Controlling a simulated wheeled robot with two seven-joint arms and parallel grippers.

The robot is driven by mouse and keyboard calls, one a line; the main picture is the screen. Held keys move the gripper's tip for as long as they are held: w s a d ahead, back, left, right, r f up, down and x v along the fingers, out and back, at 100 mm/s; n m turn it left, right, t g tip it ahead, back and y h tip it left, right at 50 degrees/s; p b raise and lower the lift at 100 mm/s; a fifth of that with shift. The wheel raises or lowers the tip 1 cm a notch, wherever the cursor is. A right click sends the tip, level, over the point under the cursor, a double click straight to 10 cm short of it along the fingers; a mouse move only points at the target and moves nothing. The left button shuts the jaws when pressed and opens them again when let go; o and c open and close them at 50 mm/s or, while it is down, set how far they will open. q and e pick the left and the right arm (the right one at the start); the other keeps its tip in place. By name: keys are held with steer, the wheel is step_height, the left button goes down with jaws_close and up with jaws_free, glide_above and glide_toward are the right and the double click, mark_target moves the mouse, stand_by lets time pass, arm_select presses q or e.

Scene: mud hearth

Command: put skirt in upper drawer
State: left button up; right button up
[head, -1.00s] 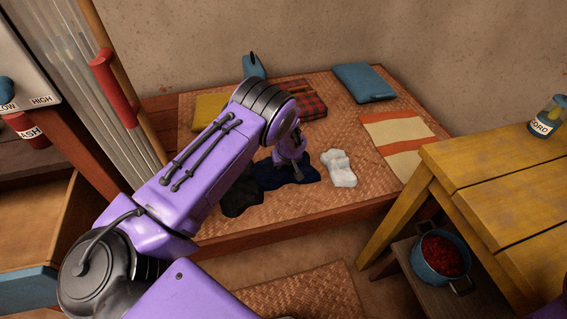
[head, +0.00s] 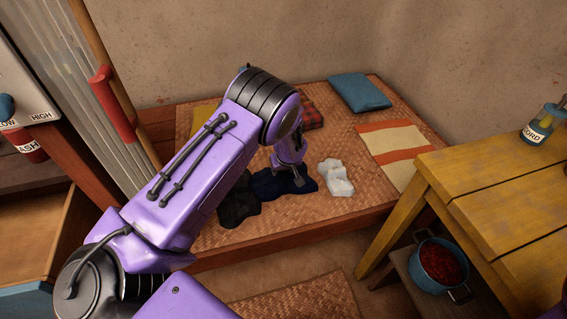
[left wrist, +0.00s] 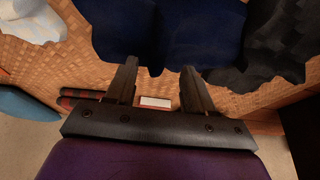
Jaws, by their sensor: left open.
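A crumpled navy cloth (head: 270,186) lies on the woven mat, between a black cloth (head: 238,206) and a white cloth (head: 336,178). I cannot tell from shape which of these is the skirt. My left gripper (head: 298,178) is open, with its fingers over the navy cloth. In the left wrist view the navy cloth (left wrist: 200,35) lies beyond the two spread fingers (left wrist: 157,75), with nothing clearly gripped. An open wooden drawer (head: 35,235) with a blue front shows at the left edge; whether it is the upper one is unclear. My right gripper is out of view.
The mat-covered platform (head: 300,230) also holds a blue cushion (head: 360,92), a striped cloth (head: 395,140) and a plaid cushion (head: 312,112). A yellow table (head: 500,180) stands at the right, with a blue pot (head: 440,265) on a low shelf. My left arm hides part of the platform.

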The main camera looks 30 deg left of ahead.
arm_select(q)
steer(key=v, duration=0.6)
steer(key=shift+o, duration=0.7)
steer(key=shift+s+d+r, duration=0.1)
steer(key=shift+s+r, duration=0.05)
steer(key=shift+r, duration=0.05)
step_height(320, 180, down, 5)
steer(key=d+n+h+b, duration=0.1)
steer(key=d+h+b, duration=0.1)
steer(key=b, duration=0.1)
steer(key=w+d+n+t+h+b, duration=0.2)
steer(key=w+d+n+t, duration=0.3)
steer(key=w, duration=0.4)
steer(key=w+a+r+n+t+y+b, duration=0.2)
steer(key=w+a+r+y, duration=0.1)
steer(key=w+a+r, duration=0.3)
steer(key=m+g, duration=0.7)
steer(key=g, duration=0.3)
glide_toward(281, 173)
steer(key=shift+h, duration=0.3)
steer(key=f, duration=0.3)
steer(key=a+f+b, duration=0.1)
steer(key=f, duration=0.5)
steer(key=shift+s+a, duration=0.15)
steer(key=shift+a, duration=0.2)
steer(key=shift+r, duration=0.15)
jaws_close()
